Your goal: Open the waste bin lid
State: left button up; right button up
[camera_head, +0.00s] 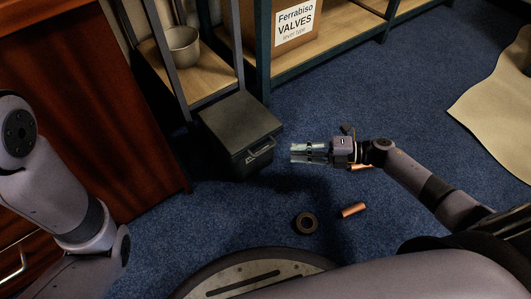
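The waste bin (232,155) is a dark grey box on the blue carpet, in front of the shelf. Its flat lid (238,120) is closed, and a light metal handle (261,151) shows at its front right edge. My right gripper (295,152) is to the right of the handle, pointing left at it with a gap between. Its fingers look roughly parallel and seem to hold nothing; how far apart they are is hard to tell. My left arm is at the left edge, and its gripper is out of view.
A wooden cabinet (95,90) stands left of the bin, and a shelf with a pot (182,45) and a cardboard box (265,35) is behind it. A dark ring (306,223) and a copper pipe piece (353,210) lie on the carpet. A beige sheet (495,105) lies at right.

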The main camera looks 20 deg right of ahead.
aim_at(266, 149)
jog(key=b+x, duration=0.3)
jog(key=x, duration=0.6)
jog(key=shift+w, duration=0.1)
jog(key=shift+w+a, duration=0.2)
jog(key=shift+a, duration=0.2)
jog(key=shift+c, duration=0.2)
grip_shut()
